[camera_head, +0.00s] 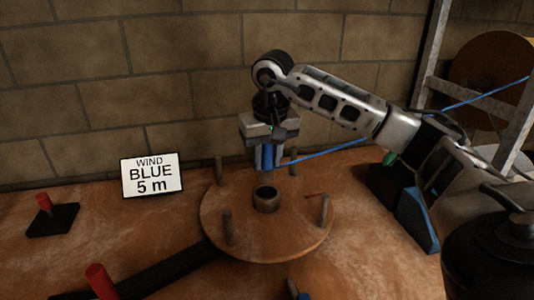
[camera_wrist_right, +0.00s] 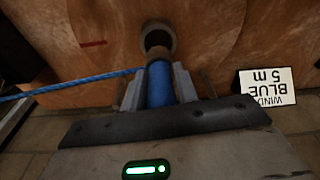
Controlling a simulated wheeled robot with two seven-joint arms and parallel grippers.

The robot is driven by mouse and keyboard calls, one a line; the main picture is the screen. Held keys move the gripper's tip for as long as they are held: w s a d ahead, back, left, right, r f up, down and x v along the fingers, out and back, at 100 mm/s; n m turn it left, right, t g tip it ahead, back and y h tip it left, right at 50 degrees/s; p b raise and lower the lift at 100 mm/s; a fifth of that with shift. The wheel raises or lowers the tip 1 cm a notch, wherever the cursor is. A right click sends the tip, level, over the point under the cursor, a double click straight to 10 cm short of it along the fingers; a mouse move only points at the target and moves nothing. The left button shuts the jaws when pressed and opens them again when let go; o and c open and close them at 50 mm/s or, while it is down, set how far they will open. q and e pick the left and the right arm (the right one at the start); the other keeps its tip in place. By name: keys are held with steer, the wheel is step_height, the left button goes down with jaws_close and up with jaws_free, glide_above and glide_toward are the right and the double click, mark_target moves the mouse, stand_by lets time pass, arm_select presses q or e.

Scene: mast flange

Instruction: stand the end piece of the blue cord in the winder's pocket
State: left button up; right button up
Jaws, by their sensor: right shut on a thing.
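My right gripper (camera_head: 266,160) is shut on the blue end piece (camera_head: 267,154) of the blue cord (camera_head: 330,154). The end piece hangs roughly upright, above and behind the pocket (camera_head: 266,199) in this view. The winder (camera_head: 240,245) is a round wooden disc with several pegs, and the pocket is a short dark round cup at its centre. In the right wrist view, the end piece (camera_wrist_right: 160,84) sits between the fingers, and the pocket's open mouth (camera_wrist_right: 158,39) shows just beyond its tip. The pocket looks empty. My left gripper is not in view.
A sign (camera_head: 152,175) reads "WIND BLUE 5 m". Upright winder pegs (camera_head: 227,227) stand around the pocket. The cord runs right towards a metal frame (camera_head: 430,60) by a large reel (camera_head: 495,75). A red-topped peg (camera_head: 44,203) stands at left; a brick wall closes the back.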

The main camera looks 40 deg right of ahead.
mark_target(267, 180)
steer(key=shift+f+b, duration=0.45)
steer(key=shift+f, duration=0.45)
steer(key=shift+f+b, duration=0.9)
steer(key=shift+f, duration=0.4)
steer(key=shift+f+b, duration=0.5)
steer(key=shift+f, duration=0.35)
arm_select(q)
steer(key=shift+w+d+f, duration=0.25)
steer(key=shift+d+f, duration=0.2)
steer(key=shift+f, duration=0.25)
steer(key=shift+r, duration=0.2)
